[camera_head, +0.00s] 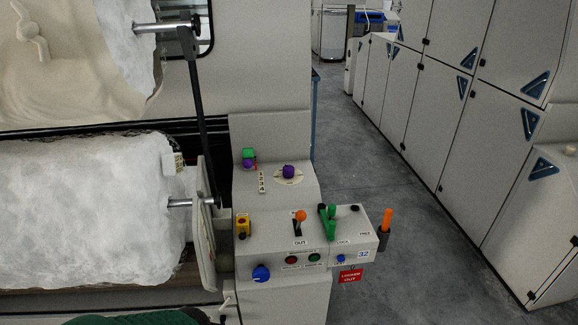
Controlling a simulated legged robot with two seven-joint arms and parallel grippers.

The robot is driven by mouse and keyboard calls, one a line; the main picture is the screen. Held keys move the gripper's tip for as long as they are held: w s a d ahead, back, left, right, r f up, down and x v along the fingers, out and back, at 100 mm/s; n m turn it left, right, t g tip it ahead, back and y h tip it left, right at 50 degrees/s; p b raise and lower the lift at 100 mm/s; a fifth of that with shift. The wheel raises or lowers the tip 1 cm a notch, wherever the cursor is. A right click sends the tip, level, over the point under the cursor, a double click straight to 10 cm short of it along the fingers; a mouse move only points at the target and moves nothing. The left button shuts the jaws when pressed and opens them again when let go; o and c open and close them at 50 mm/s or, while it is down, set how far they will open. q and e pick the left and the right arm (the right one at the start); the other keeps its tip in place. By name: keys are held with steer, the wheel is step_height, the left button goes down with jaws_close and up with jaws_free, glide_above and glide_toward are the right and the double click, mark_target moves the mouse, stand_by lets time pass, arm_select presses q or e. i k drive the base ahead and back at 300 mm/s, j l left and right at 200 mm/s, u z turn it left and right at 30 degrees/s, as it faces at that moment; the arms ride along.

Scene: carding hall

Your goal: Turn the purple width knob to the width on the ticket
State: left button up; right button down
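The purple knob (288,171) sits on a pale round dial (289,178) on the sloped top of the grey control console (285,290). Its pointer direction and the dial marks are too small to read. A small pale tag (179,162) with dark print is at the right end of the lower white fibre roll (90,205). It may be the ticket, but its print cannot be read. Neither of my grippers shows in this view.
Left of the knob are a green and a purple piece (248,158) and a numbered strip (262,182). Below stand an orange-topped lever (300,216), a green lever (327,222), a blue knob (261,273) and a red tag (350,276). Grey floor lies to the right.

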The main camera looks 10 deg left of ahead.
mark_target(288, 171)
steer(key=i+l+z, duration=0.3)
steer(key=z, duration=0.15)
steer(key=i+l+z, duration=0.35)
steer(key=z, duration=0.15)
steer(key=i+l+z, duration=0.3)
steer(key=z, duration=0.15)
steer(key=i+l+z, duration=0.25)
steer(key=i, duration=0.8)
steer(key=i+j+u, duration=0.1)
steer(key=i+u, duration=0.15)
steer(key=u, duration=0.15)
steer(key=i+u, duration=0.6)
steer(key=u, duration=0.2)
steer(key=i+l+u, duration=0.2)
steer(key=u, duration=0.25)
